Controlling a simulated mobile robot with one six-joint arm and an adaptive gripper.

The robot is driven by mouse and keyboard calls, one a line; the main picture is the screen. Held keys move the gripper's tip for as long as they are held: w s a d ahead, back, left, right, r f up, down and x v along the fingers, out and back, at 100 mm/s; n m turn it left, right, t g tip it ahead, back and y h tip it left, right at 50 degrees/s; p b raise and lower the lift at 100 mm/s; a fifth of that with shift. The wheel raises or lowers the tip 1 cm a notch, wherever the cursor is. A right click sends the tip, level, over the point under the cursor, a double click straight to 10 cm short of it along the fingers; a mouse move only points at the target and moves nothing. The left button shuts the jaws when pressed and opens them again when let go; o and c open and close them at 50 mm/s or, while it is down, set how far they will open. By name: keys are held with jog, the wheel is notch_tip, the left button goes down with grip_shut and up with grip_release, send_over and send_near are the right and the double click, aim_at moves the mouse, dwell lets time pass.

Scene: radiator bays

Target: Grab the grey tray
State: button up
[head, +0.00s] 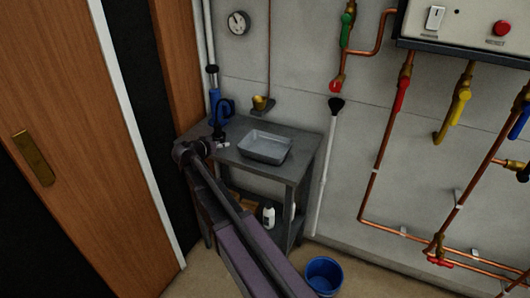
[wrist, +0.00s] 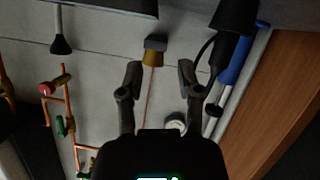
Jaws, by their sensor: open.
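The grey tray (head: 264,148), shallow and rectangular, sits on top of the dark grey table in the head view. It looks empty. My gripper (head: 219,143) is small and partly hidden by my arm in the head view, left of the tray and apart from it. In the wrist view, which looks upside down, my gripper (wrist: 160,76) has its two fingers spread with nothing between them. I cannot make out the tray in the wrist view.
The table (head: 300,148) stands against the wall. A blue and black tool (head: 216,106) stands at its back left, and a brass cup (head: 260,102) sits on a wall bracket behind. A white bottle (head: 268,216) is on the lower shelf. A blue bucket (head: 323,275) is on the floor.

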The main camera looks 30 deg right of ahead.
jog(key=b+x, duration=0.3)
jog(key=x, duration=0.5)
jog(key=shift+w+d+f, duration=0.1)
jog(key=shift+w+d, duration=0.05)
jog(key=shift+d, duration=0.1)
jog(key=shift+d, duration=0.1)
dwell(0.3)
jog(key=shift+b+x, duration=0.9)
jog(key=shift+x, duration=1.65)
jog(key=shift+d, duration=0.1)
grip_shut()
